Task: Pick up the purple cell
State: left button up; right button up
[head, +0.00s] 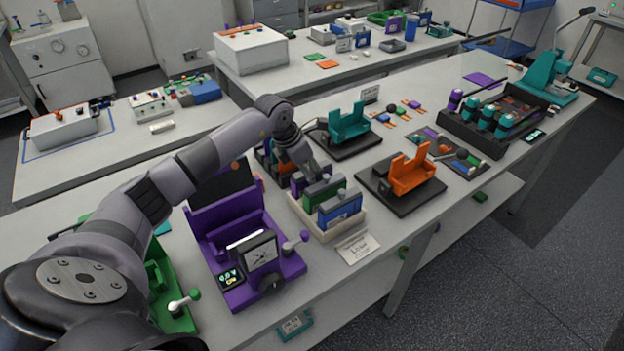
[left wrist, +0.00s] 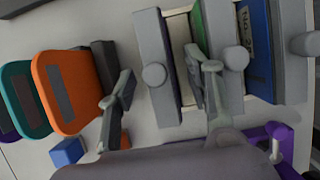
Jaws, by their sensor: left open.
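The purple cell (head: 298,184) stands upright at the back left of a cream tray (head: 334,233), mostly hidden by my left gripper in the head view. My left gripper (head: 309,170) is above it, pointing down. In the left wrist view, a grey cap with a round knob (left wrist: 155,75), apparently this cell's top, lies between the two open fingers of the gripper (left wrist: 160,88). My right gripper is not in view.
A purple device (head: 233,215) with a dial stands left of the tray, and an orange holder (head: 411,172) on a black base stands right. A teal holder (head: 349,124) is behind. In the left wrist view, an orange panel (left wrist: 66,92) stands left of the fingers.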

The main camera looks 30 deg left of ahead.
pick_arm(q)
jog(key=shift+w+d+f, duration=0.1)
jog(key=shift+w+f, duration=0.15)
jog(key=shift+f, duration=0.45)
jog(key=shift+c, duration=0.4)
grip_shut()
jog(key=shift+w+r, duration=0.1)
jog(key=shift+r, duration=0.05)
